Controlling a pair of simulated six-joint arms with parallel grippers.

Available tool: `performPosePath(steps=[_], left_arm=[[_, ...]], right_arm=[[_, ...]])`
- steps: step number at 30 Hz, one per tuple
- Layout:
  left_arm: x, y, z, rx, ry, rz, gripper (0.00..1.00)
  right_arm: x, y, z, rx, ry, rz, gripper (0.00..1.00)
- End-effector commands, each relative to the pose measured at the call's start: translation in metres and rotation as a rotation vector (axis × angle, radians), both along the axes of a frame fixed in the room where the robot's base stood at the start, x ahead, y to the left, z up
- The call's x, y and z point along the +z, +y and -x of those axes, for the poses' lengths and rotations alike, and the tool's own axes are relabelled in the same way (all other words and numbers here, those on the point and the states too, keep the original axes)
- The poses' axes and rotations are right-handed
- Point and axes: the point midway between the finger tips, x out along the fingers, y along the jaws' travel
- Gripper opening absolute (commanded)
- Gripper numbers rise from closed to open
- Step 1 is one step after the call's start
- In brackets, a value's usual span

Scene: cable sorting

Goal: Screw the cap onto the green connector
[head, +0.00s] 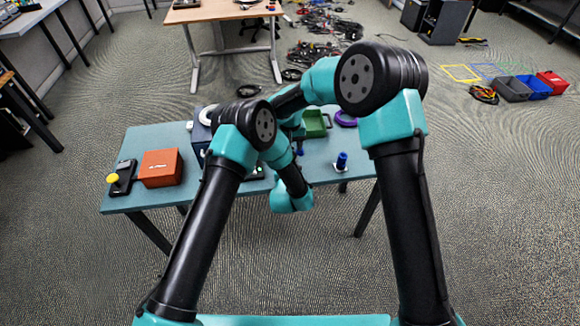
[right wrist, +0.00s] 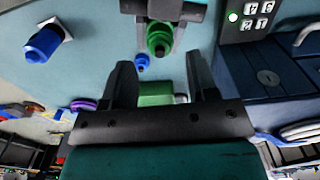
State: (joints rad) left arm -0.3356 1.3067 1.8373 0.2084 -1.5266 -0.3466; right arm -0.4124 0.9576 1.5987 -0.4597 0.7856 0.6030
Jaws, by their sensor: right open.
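In the right wrist view, the green connector (right wrist: 158,40) sits between the fingers of my left gripper (right wrist: 160,28), which looks shut on it. Its dark tip points toward my right gripper (right wrist: 162,82). My right gripper is open and empty, with its fingers apart and short of the connector. A blue capped piece (right wrist: 45,42) stands on a white base to the left; the head view shows it at the table's right side (head: 342,160). A small blue piece (right wrist: 143,62) lies beyond the connector. I cannot tell which piece is the cap. In the head view my arms hide both grippers and the green connector.
A dark blue keypad box (right wrist: 265,75) stands close to my right gripper. A green bin (head: 314,124) and a purple ring (head: 346,119) are at the table's back. An orange-red box (head: 161,168) and a yellow-button device (head: 121,178) are at the left.

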Motion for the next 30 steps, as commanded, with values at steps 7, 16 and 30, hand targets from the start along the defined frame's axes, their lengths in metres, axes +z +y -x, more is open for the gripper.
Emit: performPosePath(steps=[7,16,30], left_arm=[[0.000,0.000,0.000,0.000,0.000,0.000,0.00],[0.000,0.000,0.000,0.000,0.000,0.000,0.00],[0.000,0.000,0.000,0.000,0.000,0.000,0.00]], right_arm=[[-0.036,0.000,0.000,0.001,0.002,0.001,0.53],[-0.051,0.000,0.000,0.001,0.000,0.000,0.53],[-0.051,0.000,0.000,0.001,0.000,0.000,0.27]])
